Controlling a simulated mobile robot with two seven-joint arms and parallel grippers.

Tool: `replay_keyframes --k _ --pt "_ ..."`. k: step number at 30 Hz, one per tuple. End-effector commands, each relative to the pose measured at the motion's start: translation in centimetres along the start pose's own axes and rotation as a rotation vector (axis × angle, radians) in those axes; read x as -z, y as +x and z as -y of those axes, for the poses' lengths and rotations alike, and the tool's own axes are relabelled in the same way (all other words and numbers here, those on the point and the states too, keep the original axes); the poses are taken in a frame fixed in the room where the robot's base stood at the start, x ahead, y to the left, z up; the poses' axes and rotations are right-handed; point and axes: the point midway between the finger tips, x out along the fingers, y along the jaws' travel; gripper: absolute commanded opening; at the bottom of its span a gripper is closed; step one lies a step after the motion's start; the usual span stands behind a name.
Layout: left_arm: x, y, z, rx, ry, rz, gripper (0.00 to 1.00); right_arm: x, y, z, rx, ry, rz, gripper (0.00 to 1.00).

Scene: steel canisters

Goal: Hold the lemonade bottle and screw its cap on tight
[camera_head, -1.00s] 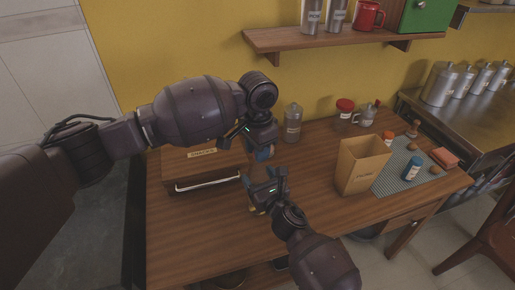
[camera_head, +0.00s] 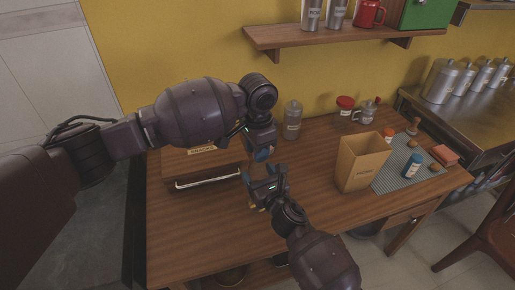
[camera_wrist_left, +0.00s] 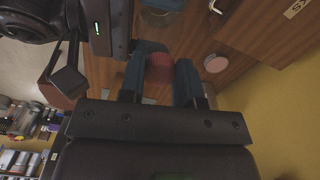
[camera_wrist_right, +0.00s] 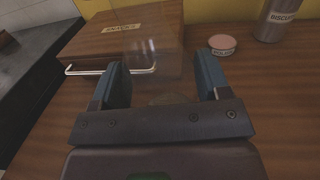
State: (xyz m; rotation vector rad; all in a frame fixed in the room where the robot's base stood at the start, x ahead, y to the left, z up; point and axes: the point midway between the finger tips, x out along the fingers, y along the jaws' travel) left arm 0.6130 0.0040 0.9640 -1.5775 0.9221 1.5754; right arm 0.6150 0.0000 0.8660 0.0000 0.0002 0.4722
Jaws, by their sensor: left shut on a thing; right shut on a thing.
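My left gripper (camera_head: 262,154) points down over the table, its two blue fingers shut on a reddish cap (camera_wrist_left: 160,68) seen between them in the left wrist view. My right gripper (camera_head: 264,182) is just below and in front of it, with its fingers spread around a faint, see-through bottle (camera_wrist_right: 153,52) in the right wrist view. The bottle's outline is hard to make out, and in the head view the grippers hide it. Whether the cap touches the bottle's neck cannot be seen.
A wooden box (camera_head: 205,162) with a metal handle stands behind the grippers at left. A grey canister (camera_head: 292,122) and a pink-lidded tin (camera_wrist_right: 222,42) are behind. A paper bag (camera_head: 362,165) and a mat (camera_head: 392,180) with small items lie to the right. The front table is clear.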

Motion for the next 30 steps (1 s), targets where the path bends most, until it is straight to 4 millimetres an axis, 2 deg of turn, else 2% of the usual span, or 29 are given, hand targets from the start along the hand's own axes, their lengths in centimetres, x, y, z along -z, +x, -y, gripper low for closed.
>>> replay_keyframes --k 30 --pt "0.45 -0.05 0.46 0.001 1.455 0.000 0.09 0.04 -0.01 0.00 0.000 0.000 -0.001 0.03"
